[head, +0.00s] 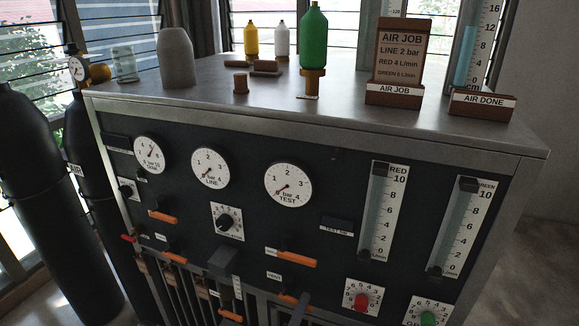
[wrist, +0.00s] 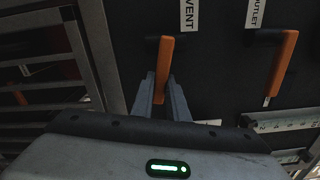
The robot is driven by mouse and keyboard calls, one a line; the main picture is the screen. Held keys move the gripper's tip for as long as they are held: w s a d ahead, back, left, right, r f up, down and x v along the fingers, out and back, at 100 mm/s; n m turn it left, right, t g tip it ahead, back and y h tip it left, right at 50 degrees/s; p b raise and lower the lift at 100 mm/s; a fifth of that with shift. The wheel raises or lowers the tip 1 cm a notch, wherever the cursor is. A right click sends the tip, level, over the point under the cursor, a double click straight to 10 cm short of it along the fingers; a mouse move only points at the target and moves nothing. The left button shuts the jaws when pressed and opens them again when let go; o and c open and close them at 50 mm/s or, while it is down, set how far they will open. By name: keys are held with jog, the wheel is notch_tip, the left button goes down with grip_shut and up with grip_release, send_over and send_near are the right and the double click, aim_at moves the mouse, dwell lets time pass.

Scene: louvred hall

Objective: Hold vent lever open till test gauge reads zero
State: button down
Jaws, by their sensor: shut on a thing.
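The orange vent lever (wrist: 163,70) is between my gripper's two fingers (wrist: 163,98) in the wrist view, beside the VENT label. My gripper is shut on its free end. In the head view the vent lever (head: 288,298) is low on the dark panel, with my gripper (head: 300,308) at its right end, partly cut off by the frame. The test gauge (head: 288,185) is the rightmost round dial. Its needle points down-left, at or close to zero; the exact reading is too small to tell.
The orange outlet lever (wrist: 283,65) is right of my gripper in the wrist view. A slatted metal frame (wrist: 60,60) is on its left. The line gauge (head: 210,168) and red flow tube (head: 376,212) are on the panel. Bottles and signs stand on top.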

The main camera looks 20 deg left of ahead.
notch_tip(320, 180, up, 2)
jog(key=shift+a+r+n+p, duration=0.1)
jog(key=shift+n+p, duration=0.25)
jog(key=shift+n, duration=0.75)
jog(key=c, duration=1.6)
grip_release()
jog(key=shift+f+b, duration=0.35)
jog(key=shift+f, duration=0.1)
jog(key=shift+c, duration=0.2)
jog(key=s, duration=0.7)
jog(key=shift+a+p, duration=0.15)
jog(key=shift+p, duration=0.3)
jog(key=shift+s+f, duration=0.1)
jog(key=s+a, duration=0.1)
jog(key=s, duration=1.6)
jog(key=shift+a, duration=0.2)
jog(key=shift+s, duration=0.1)
